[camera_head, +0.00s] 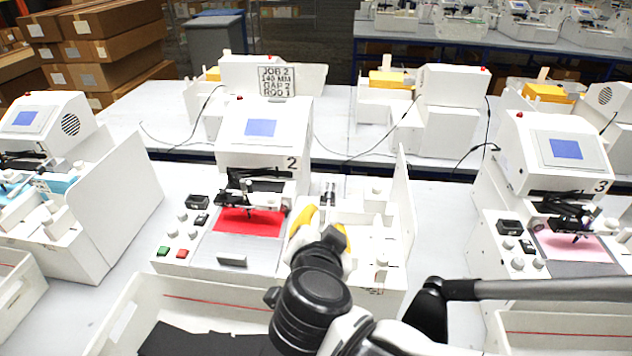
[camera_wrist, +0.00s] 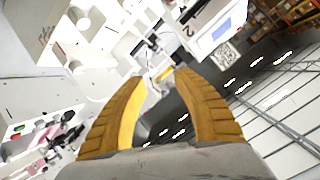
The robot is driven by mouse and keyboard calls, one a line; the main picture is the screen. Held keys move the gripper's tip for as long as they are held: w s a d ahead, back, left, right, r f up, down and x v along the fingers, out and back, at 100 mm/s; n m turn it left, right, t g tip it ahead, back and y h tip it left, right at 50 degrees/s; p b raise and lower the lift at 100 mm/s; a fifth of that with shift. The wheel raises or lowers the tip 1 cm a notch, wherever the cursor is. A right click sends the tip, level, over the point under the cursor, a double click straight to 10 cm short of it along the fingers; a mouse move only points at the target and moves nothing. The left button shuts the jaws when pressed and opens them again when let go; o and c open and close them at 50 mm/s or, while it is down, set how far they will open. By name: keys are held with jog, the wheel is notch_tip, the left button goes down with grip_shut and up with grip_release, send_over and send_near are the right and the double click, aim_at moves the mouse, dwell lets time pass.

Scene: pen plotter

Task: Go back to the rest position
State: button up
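My gripper (camera_head: 318,222) is in front of plotter 2 in the head view, over the right side of its deck. In the wrist view its two yellow fingers (camera_wrist: 160,85) stand apart with nothing between them, so it is open and empty. Plotter 2 (camera_head: 262,135) is a white machine with a blue screen (camera_head: 260,127). A red sheet (camera_head: 248,220) lies on its bed under the black pen carriage. My arm hides part of the deck's right side and the box in front.
Plotter 3 (camera_head: 552,150) with a pink sheet (camera_head: 572,245) stands to the right, another plotter (camera_head: 50,118) to the left. A white open box (camera_head: 135,300) stands in front. A sign (camera_head: 277,81) stands behind plotter 2. Upright white panels (camera_head: 403,205) flank the decks.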

jog(key=s+d+f+n+g+y+b, duration=0.1)
jog(key=s+d+f+n+g+b, duration=0.1)
jog(key=s+d+f+n+b, duration=0.2)
jog(key=s+d+f+n+g+y+b, duration=0.1)
jog(key=s+d+f+n+g+b, duration=0.2)
jog(key=d+f, duration=0.3)
jog(key=shift+s+d+f+n+g+b, duration=0.45)
jog(key=shift+d+n, duration=0.45)
jog(key=shift+d, duration=1.25)
jog(key=shift+s, duration=0.1)
